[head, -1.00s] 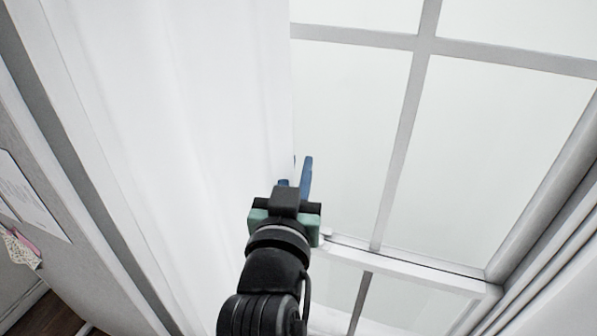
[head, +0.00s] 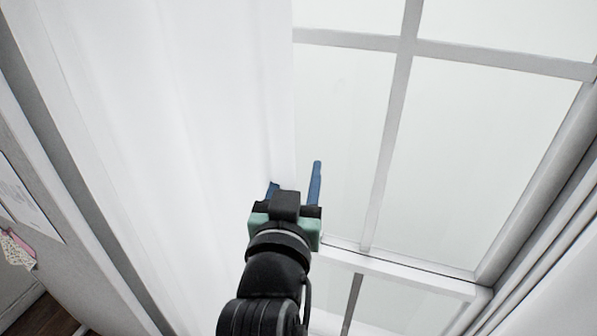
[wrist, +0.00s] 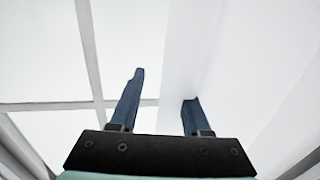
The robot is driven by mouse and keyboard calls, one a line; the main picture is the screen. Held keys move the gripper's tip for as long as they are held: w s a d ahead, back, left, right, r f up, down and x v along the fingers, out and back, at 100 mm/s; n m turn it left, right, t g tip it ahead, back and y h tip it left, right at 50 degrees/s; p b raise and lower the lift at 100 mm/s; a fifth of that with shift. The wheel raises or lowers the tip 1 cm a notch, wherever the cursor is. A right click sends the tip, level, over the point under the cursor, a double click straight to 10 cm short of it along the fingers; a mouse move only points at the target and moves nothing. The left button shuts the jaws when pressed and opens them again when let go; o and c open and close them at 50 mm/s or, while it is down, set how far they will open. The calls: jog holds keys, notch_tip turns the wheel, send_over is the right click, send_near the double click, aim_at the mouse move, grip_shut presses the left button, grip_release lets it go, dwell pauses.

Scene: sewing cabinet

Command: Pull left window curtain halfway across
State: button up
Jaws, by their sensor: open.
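The left curtain (head: 170,130) is white and hangs over the left half of the head view. Its free right edge runs down to my gripper (head: 295,185). My gripper is open, with one blue finger at the curtain and the other to the right of its edge, over the window (head: 345,140). In the wrist view the curtain (wrist: 225,60) is on the right. Its edge passes between the two spread fingers of my gripper (wrist: 163,92), and one fingertip is partly covered by the cloth. I cannot tell whether either finger touches it.
Grey-white window bars (head: 390,140) cross the pane behind. A window rail (head: 400,268) lies just right of my gripper. The wall at the left holds a paper sheet (head: 28,200) and a patterned pink item (head: 18,250). The pane to the right is unobstructed.

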jog(key=shift+s, duration=0.1)
jog(key=s+a+p, duration=0.2)
jog(key=s+p, duration=0.1)
jog(key=s, duration=0.9)
jog(key=shift+s+a, duration=0.2)
jog(key=shift+s, duration=0.05)
jog(key=shift+r, duration=0.1)
dwell(0.3)
